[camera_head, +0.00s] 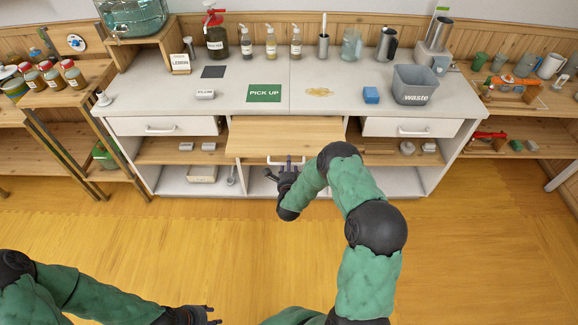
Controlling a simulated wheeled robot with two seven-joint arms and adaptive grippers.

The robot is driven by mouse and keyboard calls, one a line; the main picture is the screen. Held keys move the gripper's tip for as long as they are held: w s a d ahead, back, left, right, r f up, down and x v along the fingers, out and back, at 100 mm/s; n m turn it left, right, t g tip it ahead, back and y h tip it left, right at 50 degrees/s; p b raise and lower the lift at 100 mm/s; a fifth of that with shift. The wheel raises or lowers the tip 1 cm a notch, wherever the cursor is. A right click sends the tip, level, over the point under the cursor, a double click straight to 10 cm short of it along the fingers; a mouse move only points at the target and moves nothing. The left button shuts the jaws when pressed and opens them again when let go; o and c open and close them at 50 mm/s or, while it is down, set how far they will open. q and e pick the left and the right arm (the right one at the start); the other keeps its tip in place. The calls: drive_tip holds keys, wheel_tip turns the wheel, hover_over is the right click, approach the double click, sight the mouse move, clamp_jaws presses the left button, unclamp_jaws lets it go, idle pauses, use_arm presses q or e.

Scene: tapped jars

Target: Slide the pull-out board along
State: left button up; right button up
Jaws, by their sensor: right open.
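The pull-out board (285,137) is a light wooden panel under the middle of the white counter. It sticks out toward me between two white drawers. A pale bar handle (286,162) is at its front edge. My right gripper (289,162) is open at this handle, its fingers pointing toward the board. I cannot tell whether the fingers touch the handle. My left gripper (212,315) is low at the bottom of the view, away from the counter and over the floor. Its fingers are small and partly cut off from clear view.
The counter (230,98) carries a green PICK UP mat (264,93), a grey waste bin (414,85), a blue block (371,95) and several bottles. Drawers (165,126) flank the board. Side shelves stand left and right. The wooden floor in front is clear.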

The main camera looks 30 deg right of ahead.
drive_tip(key=shift+w+d, duration=0.25)
drive_tip(key=shift+w, duration=0.1)
clamp_jaws()
use_arm(q)
drive_tip(key=shift+f, duration=0.1)
